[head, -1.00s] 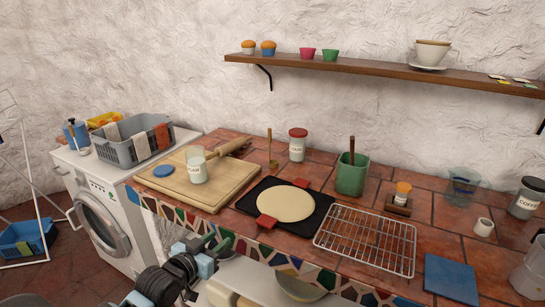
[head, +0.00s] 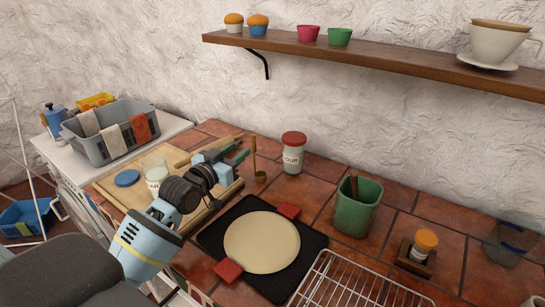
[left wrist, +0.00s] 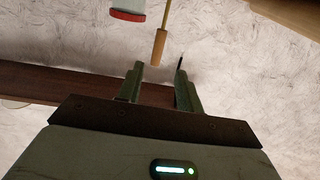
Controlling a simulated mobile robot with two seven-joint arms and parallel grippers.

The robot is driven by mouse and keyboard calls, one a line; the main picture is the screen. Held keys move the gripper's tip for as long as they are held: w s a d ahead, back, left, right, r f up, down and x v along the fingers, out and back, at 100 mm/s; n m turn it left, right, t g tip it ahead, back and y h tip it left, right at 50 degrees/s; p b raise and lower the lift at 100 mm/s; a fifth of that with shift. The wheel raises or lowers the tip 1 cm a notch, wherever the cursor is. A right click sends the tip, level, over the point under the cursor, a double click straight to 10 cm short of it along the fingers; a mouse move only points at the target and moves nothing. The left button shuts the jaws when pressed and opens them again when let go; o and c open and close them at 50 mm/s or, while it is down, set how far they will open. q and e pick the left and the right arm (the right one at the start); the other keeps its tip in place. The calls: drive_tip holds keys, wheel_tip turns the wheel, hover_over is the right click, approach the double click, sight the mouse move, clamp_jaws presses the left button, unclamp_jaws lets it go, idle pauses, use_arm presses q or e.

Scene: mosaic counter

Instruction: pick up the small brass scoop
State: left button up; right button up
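The small brass scoop (head: 260,177) stands upright on the tiled counter, its bowl down and its wood-ended handle pointing up, between the wooden board and the red-lidded jar. My left gripper (head: 239,154) is just left of the handle, above the board's right edge, with its green fingers toward the scoop. In the left wrist view the left gripper (left wrist: 159,68) is open and empty. The scoop's wooden handle end (left wrist: 159,46) shows there in line with the gap between the fingertips, seemingly a little beyond them. The bowl is outside that view. My right gripper is not in view.
The red-lidded jar (head: 293,153) stands close right of the scoop. The wooden board (head: 225,189) with a glass jar (head: 156,172) lies under my left arm. A black mat (head: 222,238) with a flatbread is in front. A green canister (head: 357,208) is farther right.

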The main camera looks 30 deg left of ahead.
sight(252, 139)
use_arm(q)
drive_tip(key=w, duration=0.6)
drive_tip(key=shift+w+d+r, duration=0.3)
drive_tip(key=shift+d+r, duration=0.05)
drive_tip(key=shift+d, duration=0.05)
drive_tip(key=shift+w, duration=0.55)
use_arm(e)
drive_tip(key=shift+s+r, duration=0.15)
use_arm(q)
clamp_jaws()
